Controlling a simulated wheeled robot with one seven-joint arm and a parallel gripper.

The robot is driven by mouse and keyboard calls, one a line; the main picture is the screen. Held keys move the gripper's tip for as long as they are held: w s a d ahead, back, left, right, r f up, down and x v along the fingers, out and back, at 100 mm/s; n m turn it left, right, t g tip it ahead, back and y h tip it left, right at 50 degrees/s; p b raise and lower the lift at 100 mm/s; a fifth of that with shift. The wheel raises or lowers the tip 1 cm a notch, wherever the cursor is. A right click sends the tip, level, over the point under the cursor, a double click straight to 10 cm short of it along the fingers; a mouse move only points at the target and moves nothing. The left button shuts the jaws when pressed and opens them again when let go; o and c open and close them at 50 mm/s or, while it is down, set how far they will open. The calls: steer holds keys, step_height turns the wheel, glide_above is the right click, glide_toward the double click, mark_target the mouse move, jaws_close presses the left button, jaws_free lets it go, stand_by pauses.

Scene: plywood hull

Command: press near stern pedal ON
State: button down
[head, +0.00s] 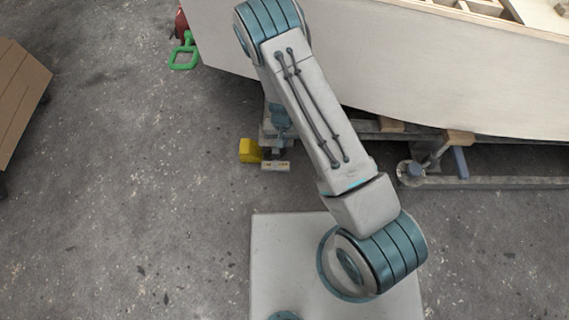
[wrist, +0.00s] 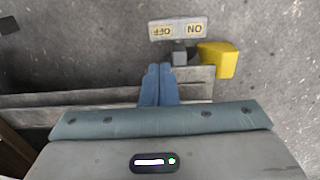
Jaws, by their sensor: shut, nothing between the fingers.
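The near stern pedal is a yellow block (wrist: 218,60) beside a grey post in the wrist view. It also shows in the head view (head: 250,151), left of my arm. A pale label plate (wrist: 178,29) reads ON and OFF upside down in the wrist view, with ON on the pedal's side. The plate also shows in the head view (head: 276,166). My gripper (wrist: 159,70) has its blue fingers together and empty. In the wrist view they are left of the yellow block, apart from it in the picture.
The pale plywood hull (head: 400,65) fills the upper right, above a grey cradle beam (head: 500,182) with a blue clamp part (head: 460,163). A green handle (head: 184,52) is at the upper left. A brown wooden piece (head: 20,95) stands far left. Concrete floor left of the pedal is clear.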

mark_target(284, 164)
steer(key=shift+f, duration=0.3)
steer(key=f+b, duration=0.3)
steer(key=f, duration=0.4)
steer(key=f+b, duration=0.3)
steer(key=f, duration=0.3)
steer(key=shift+d+f, duration=0.2)
steer(key=shift+f, duration=0.2)
steer(key=shift+s+a, duration=0.1)
